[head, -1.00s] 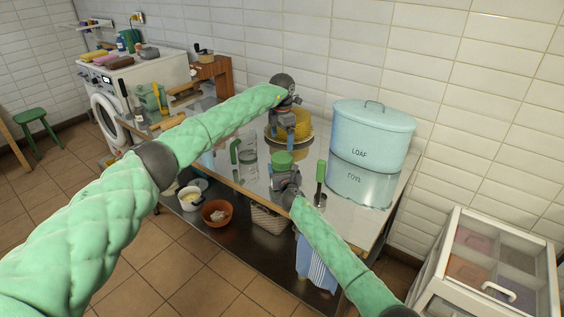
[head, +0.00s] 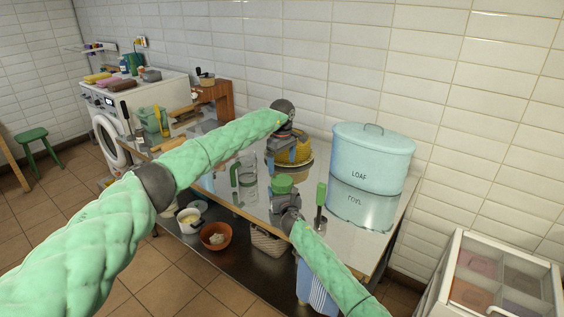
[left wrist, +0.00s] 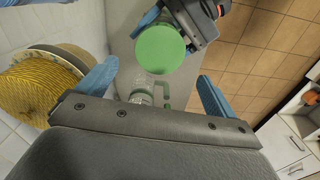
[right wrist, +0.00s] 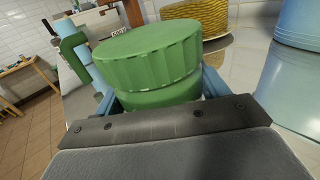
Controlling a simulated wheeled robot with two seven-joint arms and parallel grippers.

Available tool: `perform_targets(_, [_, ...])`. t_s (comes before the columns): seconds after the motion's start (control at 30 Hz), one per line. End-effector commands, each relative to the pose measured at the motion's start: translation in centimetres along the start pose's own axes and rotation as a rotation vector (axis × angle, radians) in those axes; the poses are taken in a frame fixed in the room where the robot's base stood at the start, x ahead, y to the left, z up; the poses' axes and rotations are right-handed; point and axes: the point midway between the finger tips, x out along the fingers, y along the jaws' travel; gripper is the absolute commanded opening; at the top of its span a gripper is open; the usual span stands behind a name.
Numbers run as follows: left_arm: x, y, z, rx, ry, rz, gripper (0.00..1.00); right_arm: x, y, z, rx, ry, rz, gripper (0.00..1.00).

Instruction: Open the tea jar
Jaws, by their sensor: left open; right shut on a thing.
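The tea jar (right wrist: 160,98) is green with a broad ribbed green lid (right wrist: 150,58), which sits on it in the right wrist view. My right gripper (head: 284,203) is shut on the jar below the lid and holds it upright over the metal table. The jar's lower part is hidden by the gripper. The lid also shows from above in the left wrist view (left wrist: 160,49). My left gripper (head: 285,158) is open and empty, behind the jar in the head view. Its blue fingers stand apart from the lid in the left wrist view.
A yellow woven thing (left wrist: 38,88) is close beside my left gripper. A glass jug (head: 246,172) with a green handle stands left of the jar. A green-handled tool (head: 321,194) and a pale blue loaf bin (head: 372,155) are to the right.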

Motion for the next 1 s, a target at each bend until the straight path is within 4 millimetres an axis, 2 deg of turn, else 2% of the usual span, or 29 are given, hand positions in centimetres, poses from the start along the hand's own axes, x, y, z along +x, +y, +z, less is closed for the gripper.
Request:
perform_targets(0.2, [0.0,0.0,0.0,0.209,0.0,0.002,0.93,0.0,0.0,0.0,0.0,0.0,0.0,0.1])
perform_targets(0.53, [0.7,0.0,0.0,0.285,-0.001,0.002,0.93,0.0,0.0,0.0,0.0,0.0,0.0,0.1])
perform_targets(0.77, [3.1,0.0,0.1,0.283,-0.002,0.001,0.93,0.0,0.0,0.0,0.0,0.0,0.0,0.1])
perform_targets(1.0, [6.5,0.0,0.1,0.282,-0.002,0.001,0.93,0.0,0.0,0.0,0.0,0.0,0.0,0.1])
